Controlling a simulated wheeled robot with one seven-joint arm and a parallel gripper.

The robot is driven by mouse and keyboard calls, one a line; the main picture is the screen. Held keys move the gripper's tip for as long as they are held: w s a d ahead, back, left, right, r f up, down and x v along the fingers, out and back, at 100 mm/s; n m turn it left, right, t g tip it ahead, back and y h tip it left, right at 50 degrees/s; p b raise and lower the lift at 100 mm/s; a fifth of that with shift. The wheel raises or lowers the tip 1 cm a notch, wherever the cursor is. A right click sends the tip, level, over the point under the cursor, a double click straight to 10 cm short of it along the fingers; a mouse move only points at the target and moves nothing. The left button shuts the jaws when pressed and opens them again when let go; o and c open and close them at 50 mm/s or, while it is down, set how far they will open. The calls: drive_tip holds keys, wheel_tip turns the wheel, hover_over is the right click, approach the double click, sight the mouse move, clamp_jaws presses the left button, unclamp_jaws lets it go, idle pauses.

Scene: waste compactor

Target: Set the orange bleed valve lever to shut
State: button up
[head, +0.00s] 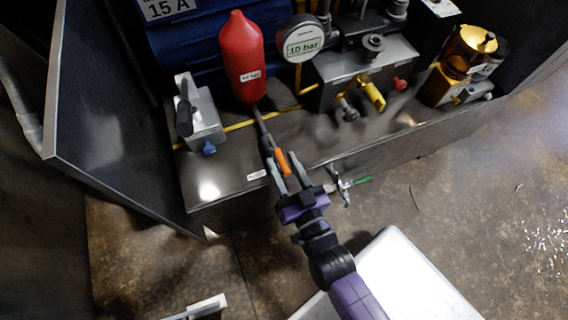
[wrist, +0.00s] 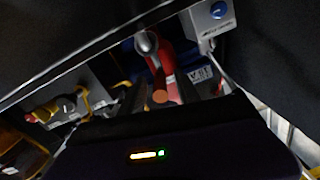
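The orange bleed valve lever (head: 281,161) sits at the front edge of the machine deck, below the red accumulator bottle (head: 243,58). My gripper (head: 284,168) is at the lever, with its fingers apart on either side of it. In the wrist view the lever's round orange end (wrist: 160,97) shows between the two dark fingers (wrist: 155,98). Whether the fingers touch the lever cannot be told. A grey pipe fitting (head: 264,132) runs from the bottle towards the lever. A small white label (head: 257,175) is on the deck's front edge, its text too small to read.
A pressure gauge (head: 302,42) reads 10 bar. A grey valve block (head: 365,72) with a yellow knob stands right of the bottle. A grey box (head: 203,122) with a blue knob stands left. An open door panel (head: 110,110) bounds the left.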

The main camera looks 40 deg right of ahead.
clamp_jaws()
idle(1.4)
